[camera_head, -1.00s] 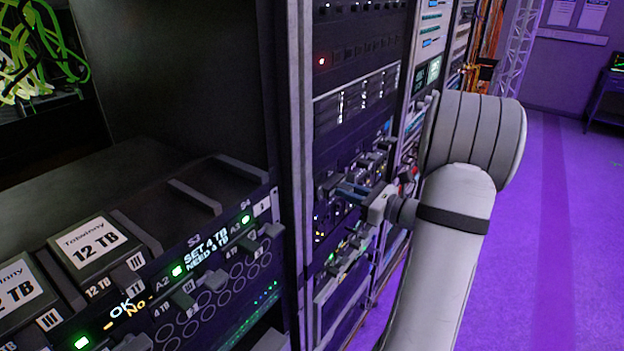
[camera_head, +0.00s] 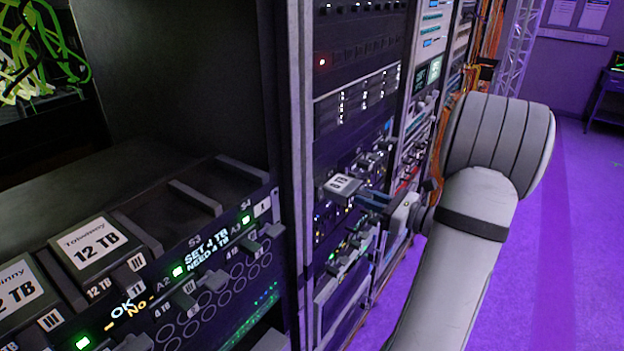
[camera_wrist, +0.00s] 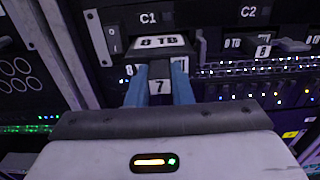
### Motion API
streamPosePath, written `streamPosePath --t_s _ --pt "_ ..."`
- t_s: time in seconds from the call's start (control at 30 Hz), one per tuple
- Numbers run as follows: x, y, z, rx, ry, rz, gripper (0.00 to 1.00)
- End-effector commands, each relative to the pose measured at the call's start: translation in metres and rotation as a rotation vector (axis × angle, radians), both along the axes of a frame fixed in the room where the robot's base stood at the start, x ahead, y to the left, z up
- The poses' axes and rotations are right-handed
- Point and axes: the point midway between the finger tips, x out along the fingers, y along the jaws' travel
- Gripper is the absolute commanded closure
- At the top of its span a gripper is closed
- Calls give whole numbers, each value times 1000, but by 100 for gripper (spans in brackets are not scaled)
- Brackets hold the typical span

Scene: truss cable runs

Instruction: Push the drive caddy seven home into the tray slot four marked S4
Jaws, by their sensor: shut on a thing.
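The drive caddy seven (camera_head: 342,187), a dark box with a white "8 TB" label on top, sticks out in front of the right-hand rack. In the wrist view its front tab with a "7" (camera_wrist: 160,85) sits between my gripper's blue fingers, below the mark C1. My gripper (camera_head: 372,198) is shut on that tab; it also shows in the wrist view (camera_wrist: 160,92). I cannot tell whether the caddy's rear is still inside the bay. The tray (camera_head: 232,262) is at lower left. Its slot four, marked S4 (camera_head: 222,178), looks empty, between two dark rails.
Two caddies labelled 12 TB (camera_head: 95,241) sit in the tray's left slots. A rack post (camera_head: 303,150) stands between tray and my gripper. Caddy handles (camera_head: 272,230) jut from the lower front. Another caddy (camera_wrist: 250,43) is at C2. Open floor (camera_head: 590,230) lies to the right.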

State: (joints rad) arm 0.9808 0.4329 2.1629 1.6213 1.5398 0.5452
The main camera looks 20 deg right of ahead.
Motion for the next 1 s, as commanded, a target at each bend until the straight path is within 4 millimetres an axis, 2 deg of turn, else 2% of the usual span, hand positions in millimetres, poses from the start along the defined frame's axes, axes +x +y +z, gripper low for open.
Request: streamPosePath --t_s 0.5,1.0 --pt "-39 -24 1 0 -1 -2 100" --pt "-46 -27 1 0 -1 -1 100"
